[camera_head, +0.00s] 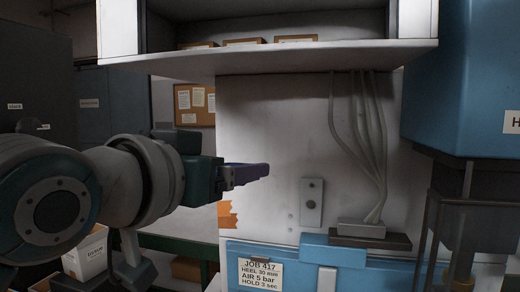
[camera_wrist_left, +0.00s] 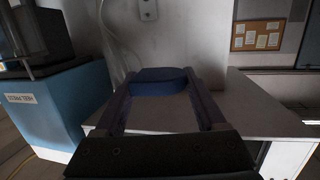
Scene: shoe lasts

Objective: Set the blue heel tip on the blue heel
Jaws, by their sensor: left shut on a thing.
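My left gripper (camera_head: 262,171) reaches in from the left in the head view, in front of the white panel. In the left wrist view its two purple fingers (camera_wrist_left: 160,88) are shut on a dark blue piece with a rounded top, the blue heel tip (camera_wrist_left: 160,77), held at the fingertips. In the head view the heel tip cannot be told apart from the fingers. The blue heel is not recognisable in either view. My right gripper is not in view.
A white shelf (camera_head: 270,59) with several small boxes hangs above. A blue machine housing (camera_head: 460,80) stands at the right. A job card (camera_head: 261,273) sits on a blue panel below. The wrist view shows a bare pale tabletop (camera_wrist_left: 255,108) beyond the fingers.

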